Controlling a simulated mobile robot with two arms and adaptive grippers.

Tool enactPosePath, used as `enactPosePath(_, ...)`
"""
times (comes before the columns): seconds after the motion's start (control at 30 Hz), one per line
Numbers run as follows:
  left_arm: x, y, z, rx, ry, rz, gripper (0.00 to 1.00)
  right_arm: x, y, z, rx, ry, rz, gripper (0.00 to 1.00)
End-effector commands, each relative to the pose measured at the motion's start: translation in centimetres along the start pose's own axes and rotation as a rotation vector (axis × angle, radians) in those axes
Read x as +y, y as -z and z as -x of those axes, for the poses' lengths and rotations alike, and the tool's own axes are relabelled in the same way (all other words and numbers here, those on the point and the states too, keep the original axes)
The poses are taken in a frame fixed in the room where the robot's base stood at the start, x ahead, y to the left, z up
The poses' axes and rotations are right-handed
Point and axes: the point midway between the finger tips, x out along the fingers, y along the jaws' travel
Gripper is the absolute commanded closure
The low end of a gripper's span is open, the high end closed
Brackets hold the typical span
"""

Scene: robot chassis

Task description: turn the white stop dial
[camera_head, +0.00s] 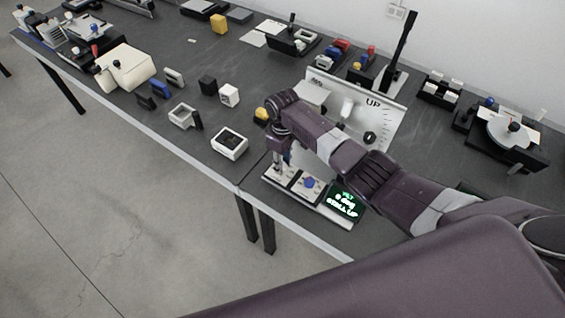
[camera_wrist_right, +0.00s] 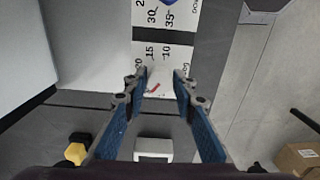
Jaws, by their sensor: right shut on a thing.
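The white stop dial (camera_wrist_right: 158,82) shows in the right wrist view between my fingertips, with a small red mark on it and printed numbers around it. My right gripper (camera_wrist_right: 159,80) is shut on the dial from above. In the head view my right gripper (camera_head: 281,165) is over the left end of a control panel (camera_head: 322,202), and it hides the dial there. A blue knob (camera_head: 309,182) is on the panel to the right, beside a lit green display (camera_head: 345,203) that seems to read 0 deg and UP. My left gripper is not in view.
A white board marked UP (camera_head: 385,112) stands behind my right arm. A white box with a dark top (camera_head: 229,144) sits left of the panel, near the table's front edge. A yellow object (camera_head: 262,114) is close to my wrist. Several other devices stand along the dark table.

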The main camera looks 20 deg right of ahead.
Motion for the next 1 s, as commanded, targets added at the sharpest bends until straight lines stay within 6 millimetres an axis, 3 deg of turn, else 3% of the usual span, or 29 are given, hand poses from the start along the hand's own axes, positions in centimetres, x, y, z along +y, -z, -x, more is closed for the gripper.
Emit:
enactPosePath(0.3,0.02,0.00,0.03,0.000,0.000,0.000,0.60,0.09,0.07,0.09,0.002,-0.001,0.100,0.99)
enactPosePath(0.8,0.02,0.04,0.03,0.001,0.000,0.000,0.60,0.13,0.08,0.11,0.002,-0.002,0.113,0.99)
enactPosePath(0.83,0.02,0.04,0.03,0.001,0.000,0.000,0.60,0.13,0.08,0.11,0.002,-0.002,0.113,0.72)
enactPosePath(1.0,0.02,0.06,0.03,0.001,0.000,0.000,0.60,0.11,0.05,0.07,0.002,-0.001,0.113,0.57)
